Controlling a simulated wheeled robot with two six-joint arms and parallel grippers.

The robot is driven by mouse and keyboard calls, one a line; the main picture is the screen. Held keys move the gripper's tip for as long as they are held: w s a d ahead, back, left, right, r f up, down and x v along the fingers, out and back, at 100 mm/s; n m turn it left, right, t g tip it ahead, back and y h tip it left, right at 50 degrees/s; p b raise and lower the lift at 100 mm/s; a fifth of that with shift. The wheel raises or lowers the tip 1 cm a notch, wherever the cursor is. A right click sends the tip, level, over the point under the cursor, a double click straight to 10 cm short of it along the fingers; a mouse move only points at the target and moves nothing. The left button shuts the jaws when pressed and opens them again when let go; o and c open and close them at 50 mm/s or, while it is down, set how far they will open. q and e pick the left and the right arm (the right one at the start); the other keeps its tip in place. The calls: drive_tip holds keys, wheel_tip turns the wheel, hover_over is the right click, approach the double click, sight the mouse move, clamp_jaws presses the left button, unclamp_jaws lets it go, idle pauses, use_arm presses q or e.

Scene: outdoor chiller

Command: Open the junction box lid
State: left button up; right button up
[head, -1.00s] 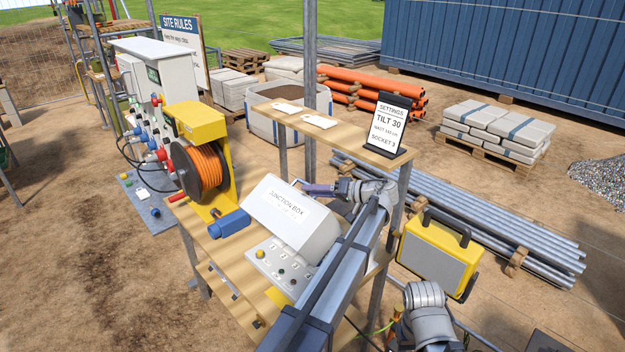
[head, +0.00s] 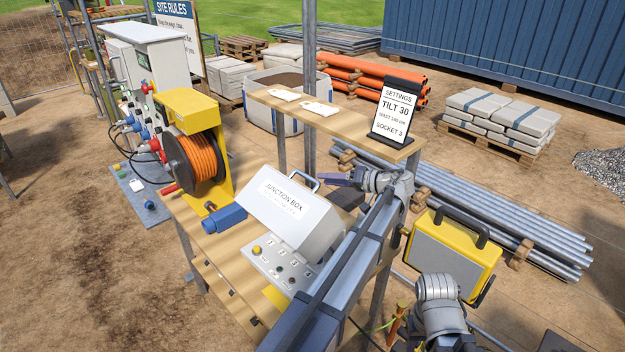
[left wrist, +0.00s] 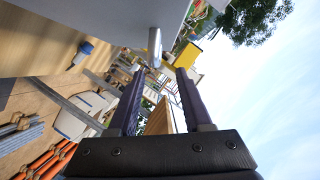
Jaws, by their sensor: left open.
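The junction box (head: 322,232) stands on the wooden bench, its pale, sloped, labelled lid (head: 287,212) appearing shut. A metal handle (head: 303,178) stands at the lid's far upper edge. My left gripper (head: 324,180) is open and empty, just right of the handle with its dark purple fingers pointing left. In the left wrist view, the handle (left wrist: 154,46) is a silver bar just beyond the gap between the open fingertips (left wrist: 160,72); contact is not visible. The box's grey side (left wrist: 110,18) fills the top. My right gripper's fingers are not in view.
A control panel with buttons (head: 283,266) sits in front of the box. A blue connector (head: 224,218) and an orange cable reel (head: 197,158) are to its left. A raised shelf (head: 340,122) with a settings sign (head: 395,112) stands behind. A yellow case (head: 440,255) is at right.

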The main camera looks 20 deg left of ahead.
sight(308, 176)
use_arm(q)
drive_tip(key=x, duration=0.2)
drive_tip(key=b+x, duration=0.1)
drive_tip(key=x, duration=0.2)
drive_tip(key=b+x, duration=0.1)
drive_tip(key=x, duration=0.2)
drive_tip(key=shift+w+d+f, duration=0.1)
drive_tip(key=shift+w+f, duration=0.2)
drive_tip(key=shift+w, duration=0.1)
drive_tip(key=shift+c, duration=0.4)
clamp_jaws()
idle(0.9)
